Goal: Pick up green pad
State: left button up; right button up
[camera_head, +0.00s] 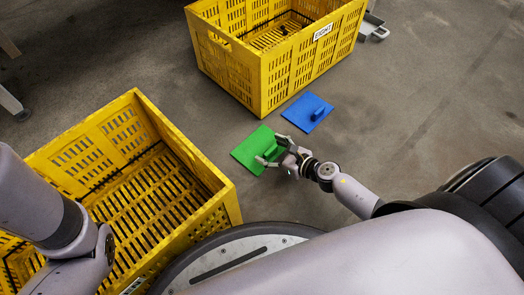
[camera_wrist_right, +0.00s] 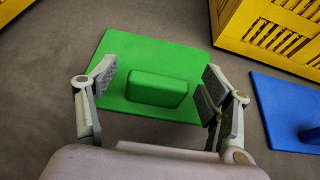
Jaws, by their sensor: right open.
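The green pad (camera_head: 248,151) is a flat square with a raised block handle, lying on the floor between the two yellow crates in the head view. It also shows in the right wrist view (camera_wrist_right: 157,57), with its handle (camera_wrist_right: 158,90) in the middle of the frame. My right gripper (camera_head: 275,153) is open at the pad. In the right wrist view its fingers (camera_wrist_right: 158,84) stand to either side of the handle, with a gap on both sides. My left arm shows at the left edge of the head view, but its gripper is out of frame.
A blue pad (camera_head: 297,118) with a handle lies right of the green pad. A yellow crate (camera_head: 246,81) with a white label stands behind them. Another yellow crate (camera_head: 176,137) stands at the left, close to the green pad. Open floor lies to the right.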

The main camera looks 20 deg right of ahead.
jog(key=shift+w+a+f, duration=0.25)
jog(key=shift+w, duration=0.25)
jog(key=shift+c, duration=0.5)
jog(key=shift+r, duration=0.1)
jog(key=c, duration=1.3)
